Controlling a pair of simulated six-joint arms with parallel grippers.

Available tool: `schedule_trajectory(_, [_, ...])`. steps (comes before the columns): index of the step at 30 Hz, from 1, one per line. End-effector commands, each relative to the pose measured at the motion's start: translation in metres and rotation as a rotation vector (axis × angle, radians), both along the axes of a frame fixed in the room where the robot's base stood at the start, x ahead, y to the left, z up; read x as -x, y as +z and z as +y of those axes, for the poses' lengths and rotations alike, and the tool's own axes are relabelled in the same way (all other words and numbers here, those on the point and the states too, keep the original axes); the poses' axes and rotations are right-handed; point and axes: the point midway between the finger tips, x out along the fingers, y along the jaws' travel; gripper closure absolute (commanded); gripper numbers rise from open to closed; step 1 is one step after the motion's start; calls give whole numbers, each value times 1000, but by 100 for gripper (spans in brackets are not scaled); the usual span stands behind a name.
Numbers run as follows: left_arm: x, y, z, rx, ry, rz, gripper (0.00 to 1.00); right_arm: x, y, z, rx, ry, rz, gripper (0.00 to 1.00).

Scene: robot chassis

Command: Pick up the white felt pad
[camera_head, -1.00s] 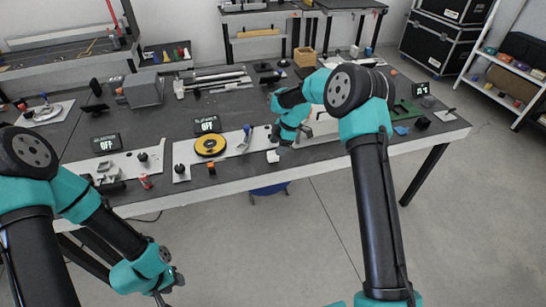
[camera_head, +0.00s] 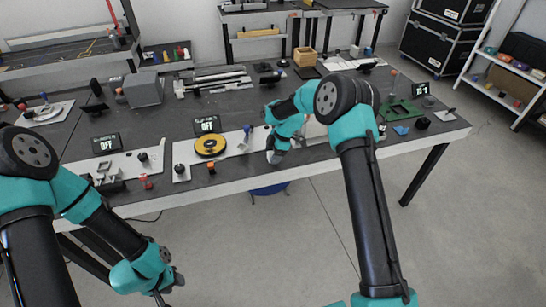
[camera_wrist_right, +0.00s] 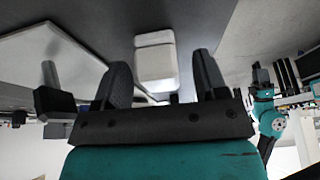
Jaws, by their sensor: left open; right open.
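The white felt pad (camera_wrist_right: 155,60) shows in the right wrist view as a pale block with rounded corners on the dark table top. It lies ahead of and between the two fingers of my right gripper (camera_wrist_right: 160,62), with gaps on both sides. In the head view my right gripper (camera_head: 273,157) is low over the front edge of the table and hides most or all of the pad. It is open and holds nothing. My left gripper (camera_head: 166,288) is open and empty, in front of the table and below its top.
A yellow-and-black disc (camera_head: 210,145) and a blue-handled item (camera_head: 246,133) stand left of my right gripper. An orange block (camera_head: 211,167) lies near the front edge. A green frame (camera_head: 402,111) lies to the right. The floor in front is clear.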

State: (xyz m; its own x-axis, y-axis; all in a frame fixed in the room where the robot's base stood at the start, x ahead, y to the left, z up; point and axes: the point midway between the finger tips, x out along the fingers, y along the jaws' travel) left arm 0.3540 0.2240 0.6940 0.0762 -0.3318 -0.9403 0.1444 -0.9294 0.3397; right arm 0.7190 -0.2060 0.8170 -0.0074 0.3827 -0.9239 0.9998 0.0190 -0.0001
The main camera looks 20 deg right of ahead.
Motion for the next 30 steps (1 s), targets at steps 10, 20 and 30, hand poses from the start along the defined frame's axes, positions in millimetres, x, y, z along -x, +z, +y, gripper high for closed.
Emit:
schedule_trajectory(10, [0,0,0,0,0,0,57,0,0,0,0,0,0,42])
schedule_trajectory(20, [0,0,0,0,0,0,57,0,0,0,0,0,0,73])
schedule_trajectory(30, [0,0,0,0,0,0,57,0,1,0,0,0,0,87])
